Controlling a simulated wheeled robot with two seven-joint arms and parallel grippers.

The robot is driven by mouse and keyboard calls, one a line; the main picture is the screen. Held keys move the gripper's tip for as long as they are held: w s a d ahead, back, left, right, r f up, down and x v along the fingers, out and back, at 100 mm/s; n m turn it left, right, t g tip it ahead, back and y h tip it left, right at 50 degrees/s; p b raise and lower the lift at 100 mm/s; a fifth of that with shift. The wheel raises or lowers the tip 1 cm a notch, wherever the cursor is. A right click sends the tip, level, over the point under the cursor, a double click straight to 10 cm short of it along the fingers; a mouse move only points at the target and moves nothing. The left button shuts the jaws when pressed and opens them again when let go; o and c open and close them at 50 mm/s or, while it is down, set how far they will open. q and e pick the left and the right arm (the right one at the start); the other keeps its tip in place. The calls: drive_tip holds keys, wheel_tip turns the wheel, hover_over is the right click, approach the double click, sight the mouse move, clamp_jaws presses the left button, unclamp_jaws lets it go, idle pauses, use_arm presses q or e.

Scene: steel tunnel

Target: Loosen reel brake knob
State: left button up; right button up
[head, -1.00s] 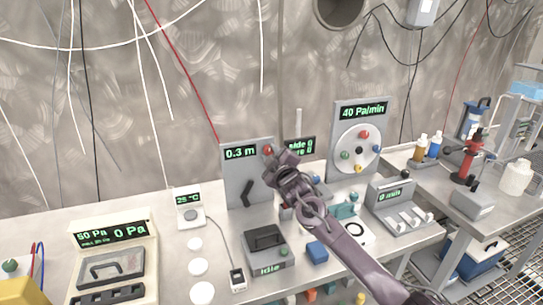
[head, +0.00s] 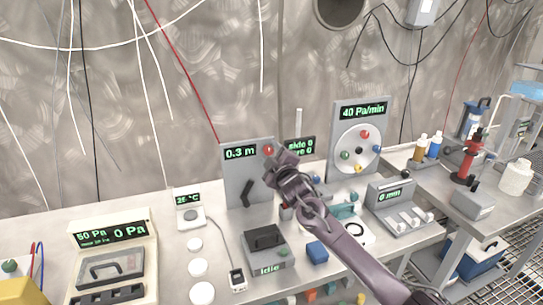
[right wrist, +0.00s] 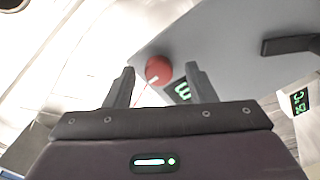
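A grey upright panel (head: 235,180) with a green "0.3 m" readout stands on the bench, with a red round knob (head: 268,150) at its upper right and a black lever (head: 246,193) lower down. My right gripper (head: 274,155) is right at the red knob. In the right wrist view, the two fingers of my right gripper (right wrist: 159,70) are apart, with the red knob (right wrist: 158,69) showing between their tips. I see gaps on both sides of the knob. How deep it sits between the fingers I cannot tell. My left gripper is not in view.
To the right stands a panel with a white disc (head: 358,148) carrying several coloured knobs and a "40 Pa/min" readout. A small "°C" unit (head: 189,208) stands left.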

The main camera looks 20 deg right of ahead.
drive_tip(key=s, duration=0.7)
drive_tip(key=shift+s+d+b, duration=0.15)
drive_tip(key=shift+s+b, duration=0.25)
drive_tip(key=shift+b, duration=0.05)
